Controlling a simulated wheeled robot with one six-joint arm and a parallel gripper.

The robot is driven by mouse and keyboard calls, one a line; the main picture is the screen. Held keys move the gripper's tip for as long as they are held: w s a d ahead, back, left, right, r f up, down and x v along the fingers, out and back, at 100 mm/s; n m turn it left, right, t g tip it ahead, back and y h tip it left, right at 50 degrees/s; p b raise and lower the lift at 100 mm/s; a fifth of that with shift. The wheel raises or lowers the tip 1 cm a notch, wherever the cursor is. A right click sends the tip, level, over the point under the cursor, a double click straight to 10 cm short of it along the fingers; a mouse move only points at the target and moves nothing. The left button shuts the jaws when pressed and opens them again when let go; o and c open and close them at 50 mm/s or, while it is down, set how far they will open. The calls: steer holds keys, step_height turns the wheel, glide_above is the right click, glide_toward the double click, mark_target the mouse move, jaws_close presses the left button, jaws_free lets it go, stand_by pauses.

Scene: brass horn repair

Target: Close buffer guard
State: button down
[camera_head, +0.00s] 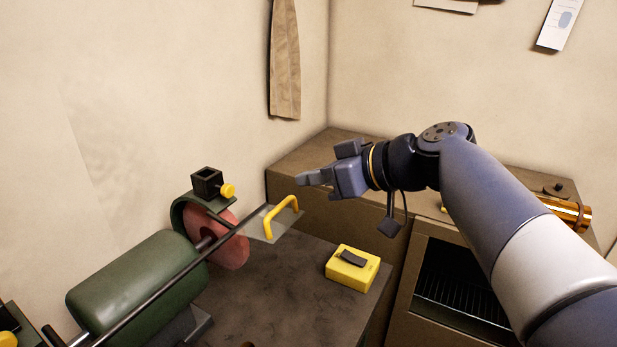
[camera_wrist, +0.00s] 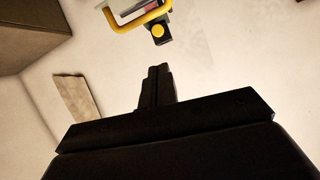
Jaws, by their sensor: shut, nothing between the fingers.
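The buffer (camera_head: 140,282) is a green motor on the dark bench at the left, with a reddish wheel (camera_head: 230,246) on its shaft. Its guard (camera_head: 262,224) is a clear panel with a yellow handle (camera_head: 283,214), sticking out to the right of the wheel. The handle also shows at the top of the wrist view (camera_wrist: 138,22), beyond my fingertips. My gripper (camera_head: 303,179) is shut and empty. In the head view it appears above and slightly right of the handle, apart from it. In the wrist view the fingers (camera_wrist: 156,72) are together.
A yellow switch box (camera_head: 352,268) with a dark rocker stands on the bench right of the guard. A black box with a yellow knob (camera_head: 228,191) sits above the wheel. A brown cabinet (camera_head: 300,153) runs along the back. A cloth strip (camera_head: 285,60) hangs on the wall.

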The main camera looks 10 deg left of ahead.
steer(key=n, duration=0.1)
steer(key=p, duration=0.4)
glide_above(282, 208)
steer(key=w+a, duration=0.1)
steer(key=a, duration=0.1)
steer(key=f, duration=0.3)
steer(key=shift+a+f, duration=0.2)
steer(key=shift+s+d+f+p, duration=0.15)
steer(key=shift+s+d+f, duration=0.1)
steer(key=shift+d+f, duration=0.35)
steer(key=shift+s+d+f+p, duration=0.15)
steer(key=shift+s+d+f, duration=0.1)
steer(key=shift+d+f, duration=0.55)
steer(key=shift+f, duration=0.15)
steer(key=shift+d+f+b, duration=0.1)
steer(key=shift+f+b, duration=0.15)
steer(key=shift+b, duration=0.85)
steer(key=shift+s+r+b, duration=0.1)
steer(key=shift+b, duration=0.25)
